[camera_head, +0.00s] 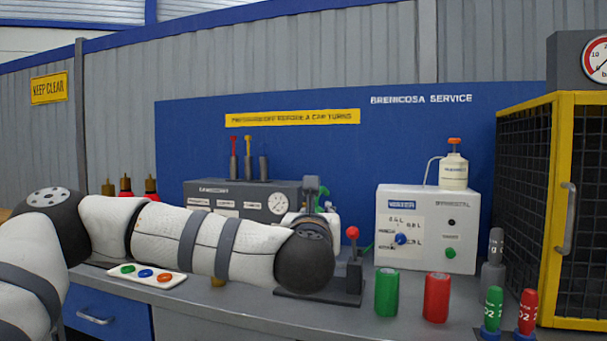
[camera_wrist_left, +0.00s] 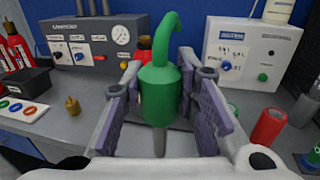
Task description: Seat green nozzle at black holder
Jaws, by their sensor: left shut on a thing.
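The green nozzle (camera_wrist_left: 160,92), with a curved hook-like top and a wider body, is upright between the pads of my left gripper (camera_wrist_left: 165,105), which is shut on it. In the head view my left gripper (camera_head: 312,188) is above the bench behind my forearm, and only a little of the green nozzle (camera_head: 323,200) shows. A black upright stand (camera_head: 354,275) with a red ball rises from a dark base plate just right of my wrist. I cannot tell whether it is the black holder. My right gripper is not in view.
A green can (camera_head: 386,293) and a red can (camera_head: 437,298) stand near the bench front. A white panel box (camera_head: 428,255) and a grey gauge box (camera_head: 235,192) stand behind. A yellow-framed mesh cabinet (camera_head: 563,200) closes off the right. A button strip (camera_head: 146,274) lies left.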

